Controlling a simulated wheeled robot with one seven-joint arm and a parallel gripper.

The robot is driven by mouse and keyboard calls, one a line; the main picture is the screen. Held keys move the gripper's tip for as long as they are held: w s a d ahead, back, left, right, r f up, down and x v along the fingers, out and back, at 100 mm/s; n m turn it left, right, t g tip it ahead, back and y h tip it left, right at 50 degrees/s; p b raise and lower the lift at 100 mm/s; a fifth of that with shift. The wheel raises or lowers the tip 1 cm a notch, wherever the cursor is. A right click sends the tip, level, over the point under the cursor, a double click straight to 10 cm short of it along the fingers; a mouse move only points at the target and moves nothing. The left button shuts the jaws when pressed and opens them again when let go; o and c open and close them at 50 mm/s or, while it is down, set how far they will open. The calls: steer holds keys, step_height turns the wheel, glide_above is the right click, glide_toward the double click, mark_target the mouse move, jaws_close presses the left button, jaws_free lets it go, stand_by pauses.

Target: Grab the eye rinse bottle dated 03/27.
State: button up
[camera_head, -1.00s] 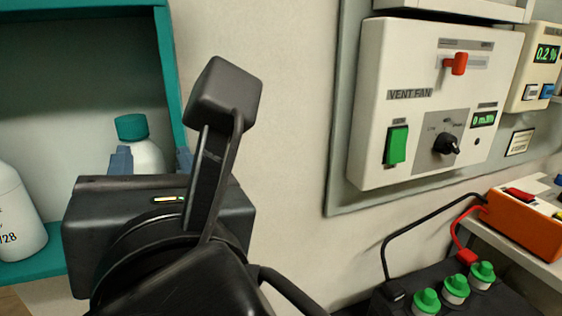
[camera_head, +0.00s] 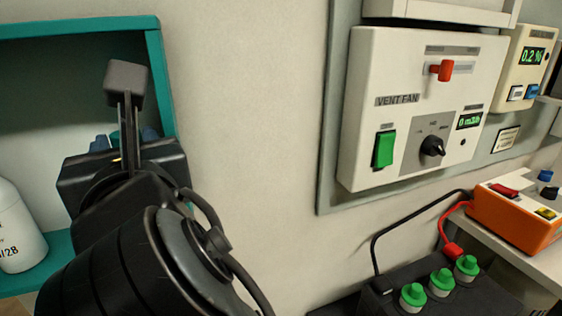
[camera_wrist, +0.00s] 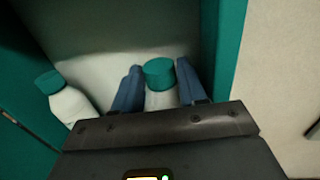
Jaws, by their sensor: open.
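A white bottle (camera_wrist: 160,98) with a teal cap stands in the teal cabinet in the wrist view. My gripper (camera_wrist: 157,90) is open, with one blue finger on each side of this bottle. I cannot tell whether the fingers touch it. In the head view my gripper (camera_head: 124,140) mostly covers this bottle, and its date is hidden. A second white bottle (camera_head: 14,232) stands to the left on the cabinet shelf, its label partly cut off and seeming to end in 28. It also shows with its teal cap in the wrist view (camera_wrist: 70,104).
The teal cabinet's right side wall (camera_head: 160,85) is close to the right finger. To the right, the wall carries a vent fan panel (camera_head: 400,75). Below it are a black battery (camera_head: 385,298) with green caps and an orange box (camera_head: 512,220) with cables.

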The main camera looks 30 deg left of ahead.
jaws_close()
stand_by(0.3)
stand_by(0.3)
